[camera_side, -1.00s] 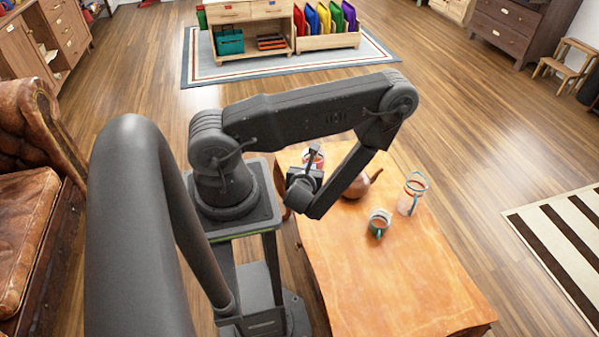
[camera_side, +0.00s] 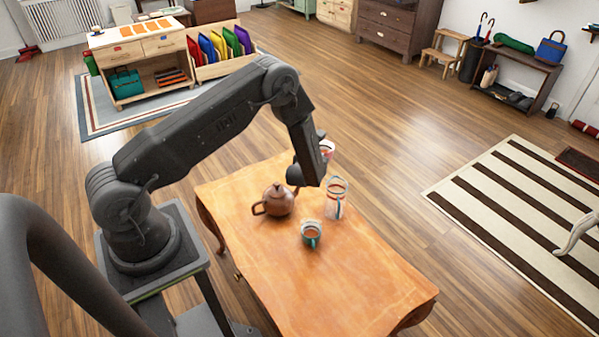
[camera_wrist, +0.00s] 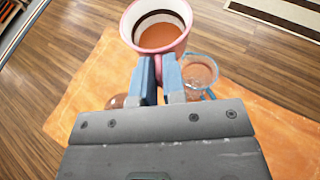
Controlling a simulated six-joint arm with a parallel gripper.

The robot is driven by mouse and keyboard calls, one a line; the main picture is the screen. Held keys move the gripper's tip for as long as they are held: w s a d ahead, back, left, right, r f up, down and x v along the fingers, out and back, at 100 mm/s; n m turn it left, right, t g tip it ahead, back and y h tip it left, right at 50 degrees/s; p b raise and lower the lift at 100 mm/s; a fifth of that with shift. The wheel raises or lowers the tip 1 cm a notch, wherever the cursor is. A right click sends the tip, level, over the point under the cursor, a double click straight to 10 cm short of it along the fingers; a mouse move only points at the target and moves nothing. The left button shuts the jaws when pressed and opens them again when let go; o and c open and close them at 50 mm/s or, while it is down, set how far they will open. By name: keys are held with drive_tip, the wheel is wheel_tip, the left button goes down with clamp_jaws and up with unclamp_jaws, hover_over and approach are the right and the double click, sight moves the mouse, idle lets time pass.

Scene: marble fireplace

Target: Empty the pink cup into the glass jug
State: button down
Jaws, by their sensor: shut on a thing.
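The pink cup (camera_wrist: 157,30) is held in my gripper (camera_wrist: 160,72), which is shut on its near side; brown liquid shows inside it. In the side view the pink cup (camera_side: 327,149) is raised above the far edge of the table, partly hidden by my arm. The glass jug (camera_side: 336,198) stands upright on the table, below and slightly right of the cup in that view. It has a blue rim and handle and also shows in the wrist view (camera_wrist: 200,72), right of the cup and apart from it.
A brown teapot (camera_side: 277,200) stands left of the jug on the wooden table (camera_side: 330,275). A teal cup (camera_side: 311,233) with brown contents stands in front of the jug. The near part of the table is clear.

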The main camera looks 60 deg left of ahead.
wheel_tip(320, 180, down, 7)
drive_tip(key=d+m+g+y, duration=0.1)
drive_tip(key=m+g+y, duration=0.1)
drive_tip(key=m+y, duration=0.2)
drive_tip(key=m, duration=0.3)
drive_tip(key=shift+w, duration=0.25)
idle(0.6)
drive_tip(key=shift+w+d+f+m+y, duration=0.1)
drive_tip(key=shift+d+m+y, duration=0.05)
drive_tip(key=shift+m+y, duration=0.25)
drive_tip(key=shift+d+f+m, duration=0.1)
drive_tip(key=shift+m, duration=0.2)
idle(1.0)
drive_tip(key=shift+w+d+f+m+y, duration=0.25)
drive_tip(key=shift+f+m+y, duration=0.05)
drive_tip(key=shift+f, duration=0.15)
idle(1.0)
drive_tip(key=shift+w+d+f+m+y, duration=0.3)
drive_tip(key=shift+d+m+y, duration=0.2)
drive_tip(key=shift+m, duration=0.5)
idle(2.0)
